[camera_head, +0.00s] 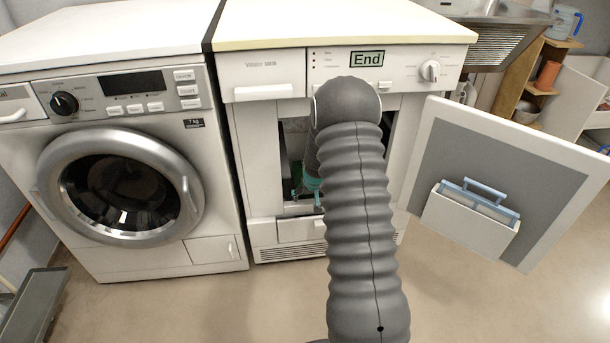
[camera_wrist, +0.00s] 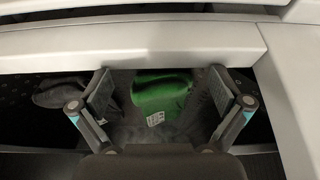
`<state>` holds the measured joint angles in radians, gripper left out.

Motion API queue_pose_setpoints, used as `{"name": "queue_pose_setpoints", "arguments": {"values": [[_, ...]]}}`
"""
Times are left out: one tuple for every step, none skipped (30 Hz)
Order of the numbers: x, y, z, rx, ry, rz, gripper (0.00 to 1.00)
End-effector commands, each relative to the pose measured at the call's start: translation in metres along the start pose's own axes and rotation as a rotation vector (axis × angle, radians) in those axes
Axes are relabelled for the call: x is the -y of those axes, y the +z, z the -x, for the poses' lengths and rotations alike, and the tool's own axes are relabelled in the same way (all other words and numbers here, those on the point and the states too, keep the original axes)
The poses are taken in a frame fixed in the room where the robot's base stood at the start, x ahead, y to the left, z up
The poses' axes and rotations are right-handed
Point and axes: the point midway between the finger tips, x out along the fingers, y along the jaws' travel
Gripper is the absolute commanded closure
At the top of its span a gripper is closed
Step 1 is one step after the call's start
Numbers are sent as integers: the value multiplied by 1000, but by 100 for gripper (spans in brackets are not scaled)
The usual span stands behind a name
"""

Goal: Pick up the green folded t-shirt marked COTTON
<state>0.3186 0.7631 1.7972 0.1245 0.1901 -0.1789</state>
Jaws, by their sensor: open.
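The green folded t-shirt (camera_wrist: 163,91) lies inside the open machine (camera_head: 262,62), seen in the wrist view. A small white label with dark marks shows on its lower front; the lettering is too small to read. My gripper (camera_wrist: 160,82) is open, with one finger on each side of the shirt and nothing held. I cannot tell whether the fingers touch it.
A grey cloth item (camera_wrist: 62,92) lies left of the shirt. The white opening edge (camera_wrist: 130,43) runs close above it. In the head view the open door (camera_head: 450,150) stands to the right and a front-loading washer (camera_head: 125,60) to the left.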

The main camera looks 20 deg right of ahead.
Motion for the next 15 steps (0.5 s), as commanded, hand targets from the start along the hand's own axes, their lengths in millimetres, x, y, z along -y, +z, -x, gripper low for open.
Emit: {"name": "queue_pose_setpoints", "arguments": {"values": [[0,-8,-4,0,0,1,0],[0,-13,-6,-1,0,1,0],[0,-20,-8,-1,0,1,0],[0,-24,-10,0,0,1,0],[0,-29,-12,-1,0,1,0],[0,-34,-15,0,0,1,0],[0,-38,-16,0,0,1,0],[0,-43,-18,-1,0,1,0],[0,-47,-20,0,0,0,0],[0,-50,-21,0,0,0,0],[0,-53,-22,0,0,0,0],[0,-56,-23,-1,0,1,0],[0,-58,-24,-1,0,1,0],[0,-59,-25,0,0,1,0],[0,-60,-26,1,0,1,0]]}}
